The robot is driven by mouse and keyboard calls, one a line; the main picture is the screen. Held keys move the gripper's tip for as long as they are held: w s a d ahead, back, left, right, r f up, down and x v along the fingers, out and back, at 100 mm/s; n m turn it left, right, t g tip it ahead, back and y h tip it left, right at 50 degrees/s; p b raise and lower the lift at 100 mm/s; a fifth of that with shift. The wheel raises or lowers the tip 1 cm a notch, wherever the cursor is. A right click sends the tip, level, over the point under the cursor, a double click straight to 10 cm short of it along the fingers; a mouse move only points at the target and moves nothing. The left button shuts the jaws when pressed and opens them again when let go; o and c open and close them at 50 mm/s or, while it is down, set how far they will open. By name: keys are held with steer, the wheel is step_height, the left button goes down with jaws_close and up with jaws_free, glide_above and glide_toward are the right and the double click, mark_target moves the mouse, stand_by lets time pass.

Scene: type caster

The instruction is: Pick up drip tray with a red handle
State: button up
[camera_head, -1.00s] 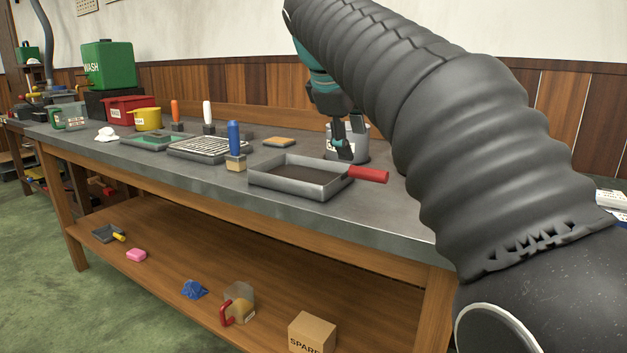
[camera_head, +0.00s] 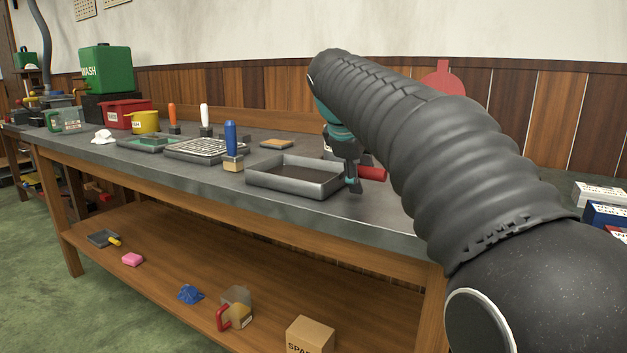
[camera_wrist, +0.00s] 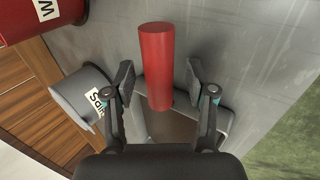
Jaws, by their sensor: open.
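The drip tray (camera_head: 293,186) is a shallow grey rectangular pan with a dark inside, lying on the grey bench top. Its red handle (camera_head: 371,173) points right, partly hidden behind my gripper (camera_head: 353,178). In the wrist view my gripper (camera_wrist: 160,83) is open, with one finger on each side of the red handle (camera_wrist: 156,60). Gaps show between the handle and both fingers. Part of the tray (camera_wrist: 172,125) shows below the handle, mostly hidden by my gripper.
A grey labelled pot (camera_wrist: 82,92) stands close to the left finger in the wrist view, beside a red container (camera_wrist: 35,18). A blue-handled brush (camera_head: 232,145) and a grated tray (camera_head: 206,150) are left of the drip tray. Bench top right of the handle is clear.

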jaws_close()
steer(key=shift+r, duration=0.1)
steer(key=shift+r, duration=0.1)
